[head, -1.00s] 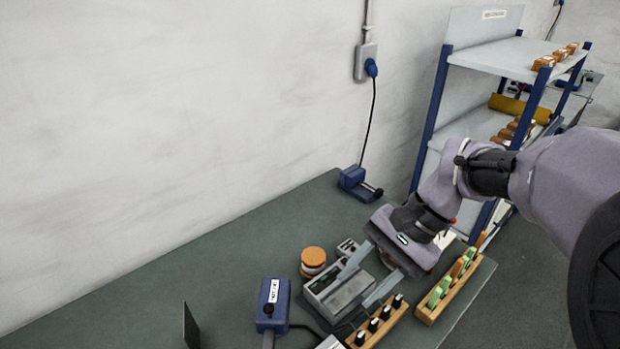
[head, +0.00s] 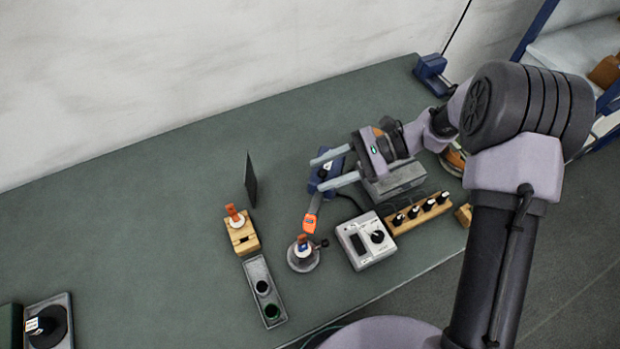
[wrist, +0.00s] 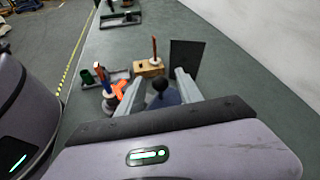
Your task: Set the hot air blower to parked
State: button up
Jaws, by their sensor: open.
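The blue unit (head: 330,168), which looks like the hot air blower, sits on the green bench, partly hidden by my gripper. An orange piece (head: 312,212) lies in front of it; I cannot tell if they are joined. My gripper (head: 311,175) is open and empty, with its fingers over the blue unit. In the wrist view the blue body (wrist: 168,97) and its black ball knob (wrist: 160,85) appear between the fingers, with no clear contact. Whether the unit is parked cannot be read.
A dark upright panel (head: 250,180) stands left of the gripper. A wooden block (head: 241,237), a grey tray (head: 254,268), a round stand (head: 303,263) and a grey dial box (head: 366,252) stand in front. A wooden rack (head: 430,214) is at right. The left bench is mostly clear.

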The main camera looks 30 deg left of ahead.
jog(key=x, duration=0.4)
jog(key=shift+c, duration=0.4)
grip_shut()
dwell(1.0)
